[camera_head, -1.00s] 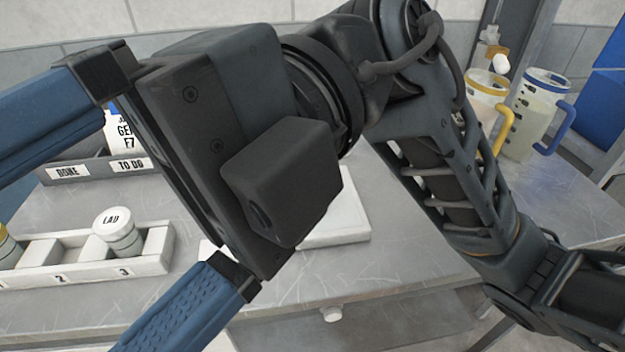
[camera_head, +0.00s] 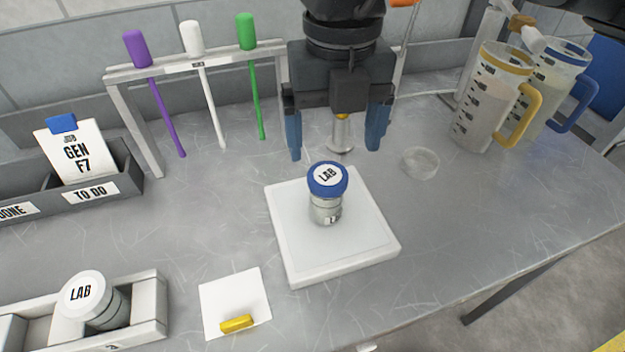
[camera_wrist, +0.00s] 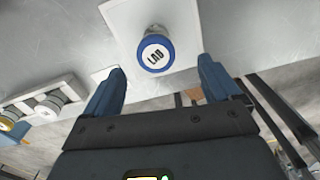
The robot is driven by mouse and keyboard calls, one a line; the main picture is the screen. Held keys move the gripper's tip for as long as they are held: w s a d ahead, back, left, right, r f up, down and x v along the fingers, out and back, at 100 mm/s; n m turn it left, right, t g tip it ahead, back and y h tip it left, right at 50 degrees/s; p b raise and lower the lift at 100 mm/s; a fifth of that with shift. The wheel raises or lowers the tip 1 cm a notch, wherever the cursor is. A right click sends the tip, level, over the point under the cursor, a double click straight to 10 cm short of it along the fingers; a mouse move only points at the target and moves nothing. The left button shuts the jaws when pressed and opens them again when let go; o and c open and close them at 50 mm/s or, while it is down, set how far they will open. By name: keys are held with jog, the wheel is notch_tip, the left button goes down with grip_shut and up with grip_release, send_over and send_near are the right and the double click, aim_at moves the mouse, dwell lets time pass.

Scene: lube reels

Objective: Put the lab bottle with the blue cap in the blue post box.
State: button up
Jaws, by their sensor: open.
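The lab bottle with the blue cap (camera_head: 327,194) stands upright on a white square pad (camera_head: 368,258) on the grey bench. Its cap is marked LAB. In the wrist view the same bottle (camera_wrist: 155,50) is seen from above, ahead of the fingertips and roughly between their lines. My gripper (camera_head: 334,150) is open and empty, fingers pointing down, behind and above the bottle and apart from it. It also shows in the wrist view (camera_wrist: 160,78). A blue surface at the far right edge (camera_head: 606,90) may be part of the post box; I cannot tell.
A white-capped LAB bottle (camera_head: 88,297) sits in a rack (camera_head: 150,305) at lower left. A rod stand (camera_head: 147,130) holds purple, white and green tools. Two measuring jugs (camera_head: 485,110) stand back right, a clear dish (camera_head: 420,162) nearer. A yellow piece (camera_head: 237,323) lies on white paper (camera_head: 222,291).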

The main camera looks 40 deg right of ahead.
aim_at(328, 175)
jog(key=f, duration=0.2)
jog(key=f+p, duration=0.1)
jog(key=f, duration=0.4)
jog(key=shift+a+f+p, duration=0.2)
jog(key=shift+a+p, duration=0.15)
jog(key=c, duration=1.2)
jog(key=shift+r, duration=0.1)
